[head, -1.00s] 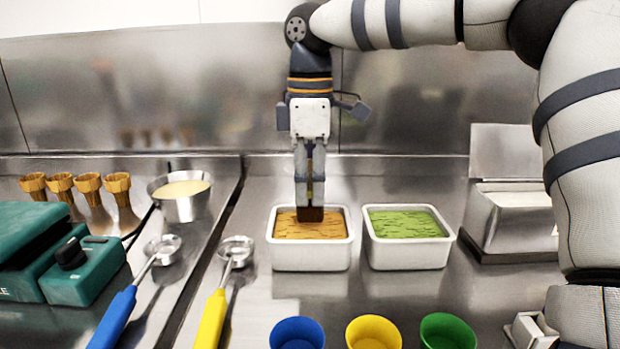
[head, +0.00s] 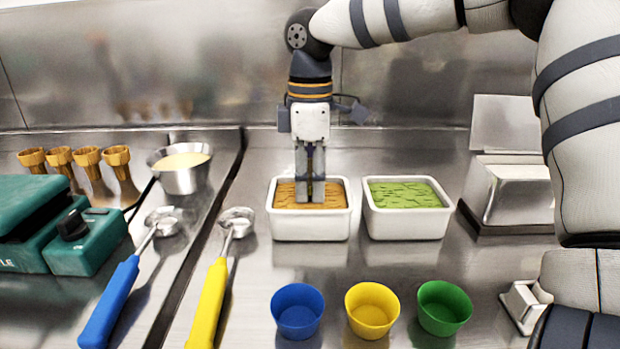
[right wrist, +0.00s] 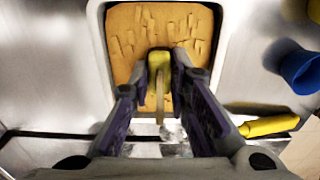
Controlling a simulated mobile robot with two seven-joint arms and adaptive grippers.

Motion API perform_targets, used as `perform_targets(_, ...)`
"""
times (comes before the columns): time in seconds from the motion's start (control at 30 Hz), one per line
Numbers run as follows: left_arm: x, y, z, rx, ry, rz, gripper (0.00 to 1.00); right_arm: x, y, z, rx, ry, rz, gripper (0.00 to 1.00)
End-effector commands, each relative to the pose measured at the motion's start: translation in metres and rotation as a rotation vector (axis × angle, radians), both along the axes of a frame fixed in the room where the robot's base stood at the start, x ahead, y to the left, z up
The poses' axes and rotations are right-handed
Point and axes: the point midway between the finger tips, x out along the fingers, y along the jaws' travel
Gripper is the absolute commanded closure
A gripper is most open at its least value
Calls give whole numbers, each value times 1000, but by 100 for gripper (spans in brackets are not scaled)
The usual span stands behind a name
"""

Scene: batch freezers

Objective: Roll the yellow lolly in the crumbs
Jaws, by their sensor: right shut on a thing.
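My right gripper (head: 311,197) points straight down into the white tray of orange-brown crumbs (head: 310,222). It is shut on the stick of the yellow lolly. In the right wrist view the yellow lolly (right wrist: 158,60) shows between the fingers, over the crumbs (right wrist: 150,24), with its pale stick (right wrist: 160,98) toward the camera. In the head view the lolly does not show; the fingertips meet the crumb surface there. How deep it sits in the crumbs I cannot tell. My left gripper is not in view.
A tray of green pieces (head: 407,222) stands just right. Blue (head: 297,318), yellow (head: 371,318) and green (head: 444,315) cups stand in front. A yellow-handled scoop (head: 209,300), blue-handled scoop (head: 110,300) and metal pot (head: 181,176) are at the left. A steel box (head: 512,195) stands right.

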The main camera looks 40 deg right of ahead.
Motion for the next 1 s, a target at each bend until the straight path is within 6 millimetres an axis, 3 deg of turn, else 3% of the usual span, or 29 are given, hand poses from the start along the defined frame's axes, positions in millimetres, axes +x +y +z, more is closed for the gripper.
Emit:
perform_targets(0.4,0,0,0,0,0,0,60,0,-1,1,0,0,-1,100)
perform_targets(0.7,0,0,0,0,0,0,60,-10,-12,1,0,0,-1,100)
perform_targets(1.0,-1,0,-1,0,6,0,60,3,3,0,-2,1,0,100)
